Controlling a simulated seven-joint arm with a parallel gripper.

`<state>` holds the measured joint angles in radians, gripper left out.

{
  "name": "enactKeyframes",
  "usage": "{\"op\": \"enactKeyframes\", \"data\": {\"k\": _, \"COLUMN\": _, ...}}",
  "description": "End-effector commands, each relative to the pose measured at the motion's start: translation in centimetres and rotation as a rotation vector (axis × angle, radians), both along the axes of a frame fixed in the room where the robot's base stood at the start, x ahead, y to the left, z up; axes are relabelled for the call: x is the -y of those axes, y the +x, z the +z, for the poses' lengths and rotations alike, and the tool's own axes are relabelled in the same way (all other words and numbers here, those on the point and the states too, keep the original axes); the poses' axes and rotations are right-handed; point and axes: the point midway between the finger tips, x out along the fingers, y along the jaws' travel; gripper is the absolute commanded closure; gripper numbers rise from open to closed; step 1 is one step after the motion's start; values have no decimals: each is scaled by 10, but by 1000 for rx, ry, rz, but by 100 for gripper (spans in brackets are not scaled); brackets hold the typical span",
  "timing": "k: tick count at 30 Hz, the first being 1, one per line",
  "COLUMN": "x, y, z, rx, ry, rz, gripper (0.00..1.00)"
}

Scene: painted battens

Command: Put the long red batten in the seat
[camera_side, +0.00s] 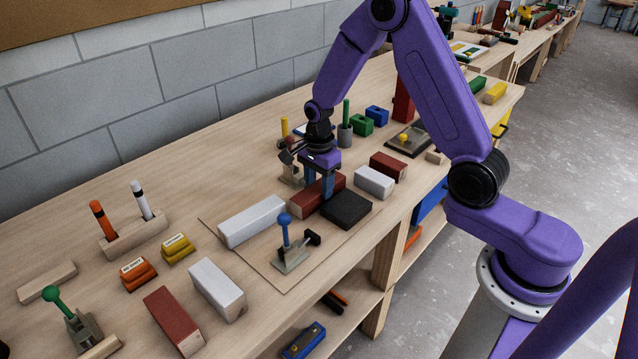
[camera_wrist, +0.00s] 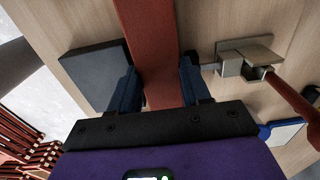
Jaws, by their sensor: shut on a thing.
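A red batten (camera_side: 308,199) is between the two fingers of my gripper (camera_side: 319,184), which is shut on it. In the wrist view the batten (camera_wrist: 147,45) runs between both fingers (camera_wrist: 160,90) and out of the top of the picture. In the side view it lies low, nearly in line with a white batten (camera_side: 250,221) to its left and behind a black block (camera_side: 346,209). Whether it rests on the thin base board (camera_side: 262,268) is unclear. Another red batten (camera_side: 173,320) lies at the front left. A shorter red piece (camera_side: 388,166) lies to the right. I cannot make out the seat's outline.
A blue-handled clamp (camera_side: 290,245) stands on the board in front. Another clamp (camera_side: 289,172) is close behind my gripper; it also shows in the wrist view (camera_wrist: 245,58). White battens (camera_side: 217,289) (camera_side: 374,181) lie nearby. A pen holder (camera_side: 133,234) stands at the left.

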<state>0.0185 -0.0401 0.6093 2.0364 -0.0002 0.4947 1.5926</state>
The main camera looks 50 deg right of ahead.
Motion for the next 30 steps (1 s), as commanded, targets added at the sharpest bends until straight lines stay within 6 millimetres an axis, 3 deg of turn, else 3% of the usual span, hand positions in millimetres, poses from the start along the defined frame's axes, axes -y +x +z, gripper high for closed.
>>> {"op": "enactKeyframes", "data": {"k": 8, "x": 0, "y": 0, "z": -4, "rx": -2, "ry": 0, "rz": -1, "gripper": 88}}
{"op": "enactKeyframes", "data": {"k": 9, "x": 0, "y": 0, "z": -3, "rx": -2, "ry": 0, "rz": -1, "gripper": 40}}
{"op": "enactKeyframes", "data": {"k": 10, "x": 0, "y": 0, "z": -3, "rx": -2, "ry": 0, "rz": 0, "gripper": 30}}
{"op": "enactKeyframes", "data": {"k": 11, "x": 0, "y": 0, "z": -3, "rx": -2, "ry": 0, "rz": -1, "gripper": 27}}
{"op": "enactKeyframes", "data": {"k": 20, "x": 0, "y": 0, "z": 2, "rx": -1, "ry": 0, "rz": 0, "gripper": 27}}
{"op": "enactKeyframes", "data": {"k": 26, "x": 0, "y": 1, "z": 29, "rx": 4, "ry": 0, "rz": -1, "gripper": 27}}
{"op": "enactKeyframes", "data": {"k": 30, "x": 0, "y": 1, "z": 58, "rx": 6, "ry": 0, "rz": -1, "gripper": 27}}
